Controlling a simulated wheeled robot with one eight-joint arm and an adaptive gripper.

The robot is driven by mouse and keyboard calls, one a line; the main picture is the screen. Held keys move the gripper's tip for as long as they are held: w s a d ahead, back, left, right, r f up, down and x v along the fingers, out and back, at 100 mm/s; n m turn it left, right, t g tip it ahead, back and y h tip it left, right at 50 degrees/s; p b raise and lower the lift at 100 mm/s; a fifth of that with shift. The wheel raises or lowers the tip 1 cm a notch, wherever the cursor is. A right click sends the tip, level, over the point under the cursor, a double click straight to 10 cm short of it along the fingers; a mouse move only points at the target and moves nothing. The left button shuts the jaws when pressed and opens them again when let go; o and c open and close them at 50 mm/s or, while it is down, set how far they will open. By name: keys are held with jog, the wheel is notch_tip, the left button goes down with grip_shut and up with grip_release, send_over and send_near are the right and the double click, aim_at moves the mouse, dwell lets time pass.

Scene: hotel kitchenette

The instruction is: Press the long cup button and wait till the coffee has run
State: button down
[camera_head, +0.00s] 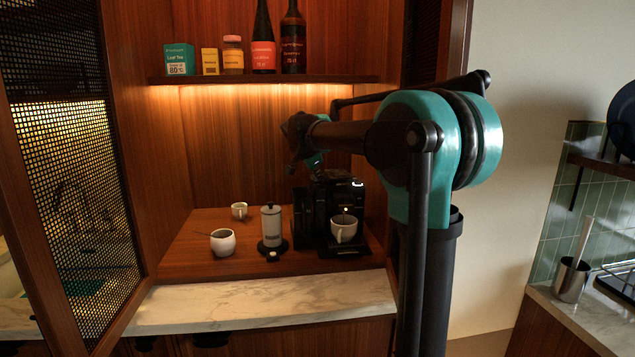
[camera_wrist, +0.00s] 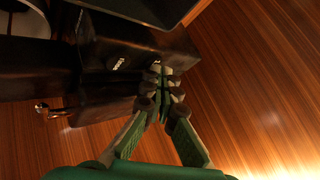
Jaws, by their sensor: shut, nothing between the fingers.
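The black coffee machine (camera_head: 359,194) stands at the right of the wooden niche. A white cup (camera_head: 343,230) stands upright on its drip tray, with a small orange glow just above it. My gripper (camera_head: 318,174) reaches down to the top of the machine. In the wrist view my gripper (camera_wrist: 160,78) is shut and empty, with its fingertips together at the edge of the machine (camera_wrist: 105,65), beside small white markings. The fingertips cover the spot beneath them, so I cannot tell which button is there or whether they touch it. Running coffee cannot be made out.
A black and white canister (camera_head: 271,226) stands left of the machine. A white bowl-like cup (camera_head: 222,242) and a small cup (camera_head: 239,210) stand further left. A shelf (camera_head: 250,79) with bottles and boxes hangs above. The marble front ledge (camera_head: 260,302) is clear.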

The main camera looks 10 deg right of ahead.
aim_at(317, 182)
jog(key=shift+r, duration=0.75)
jog(key=shift+r, duration=2.5)
